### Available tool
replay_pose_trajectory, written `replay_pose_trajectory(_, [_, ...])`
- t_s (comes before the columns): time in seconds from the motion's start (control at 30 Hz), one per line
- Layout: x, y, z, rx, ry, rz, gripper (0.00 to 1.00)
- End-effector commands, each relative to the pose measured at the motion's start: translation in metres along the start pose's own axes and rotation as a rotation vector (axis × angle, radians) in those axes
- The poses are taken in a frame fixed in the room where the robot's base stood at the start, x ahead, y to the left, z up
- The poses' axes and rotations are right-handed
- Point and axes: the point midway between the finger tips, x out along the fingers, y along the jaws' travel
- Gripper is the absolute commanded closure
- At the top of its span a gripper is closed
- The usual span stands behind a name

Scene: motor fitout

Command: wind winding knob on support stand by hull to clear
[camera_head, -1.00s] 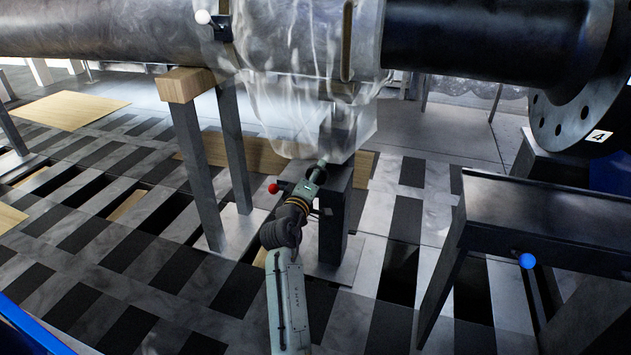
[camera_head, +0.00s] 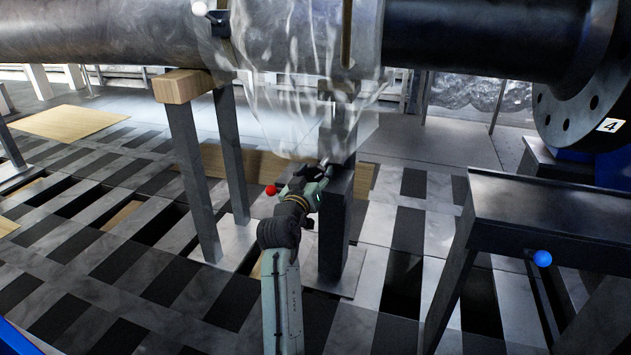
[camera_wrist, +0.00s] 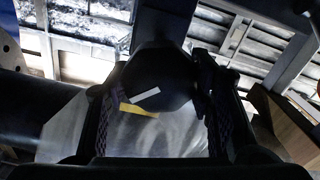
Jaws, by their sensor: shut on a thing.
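The dark support stand (camera_head: 334,225) stands upright on a flat base plate under the wrapped hull (camera_head: 290,60). My gripper (camera_head: 322,172) is at the top of the stand, just below the hull's translucent wrap. In the wrist view, my gripper (camera_wrist: 160,105) has a finger on each side of a dark, rounded thing, seemingly the winding knob (camera_wrist: 160,75), and is shut on it. A short white mark and a yellow mark show near the knob's lower edge. In the head view my gripper and wrist mostly hide the knob.
A red ball (camera_head: 270,190) sits just left of my wrist. A wood-topped support (camera_head: 183,87) stands to the left. A dark bench (camera_head: 560,215) with a blue ball (camera_head: 542,258) stands to the right. The floor has dark slots between pale plates.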

Motion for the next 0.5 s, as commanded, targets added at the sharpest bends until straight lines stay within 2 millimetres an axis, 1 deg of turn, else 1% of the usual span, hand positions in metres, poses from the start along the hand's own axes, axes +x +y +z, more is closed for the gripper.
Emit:
replay_pose_trajectory(0.03, [-0.0001, -0.0009, 0.0027, 0.033, -0.001, 0.0, 0.8])
replay_pose_trajectory(0.2, [0.0, -0.0004, 0.0021, 0.124, -0.001, 0.0, 0.8])
replay_pose_trajectory(0.5, [-0.0001, -0.0002, 0.0012, 0.204, -0.002, -0.001, 0.8])
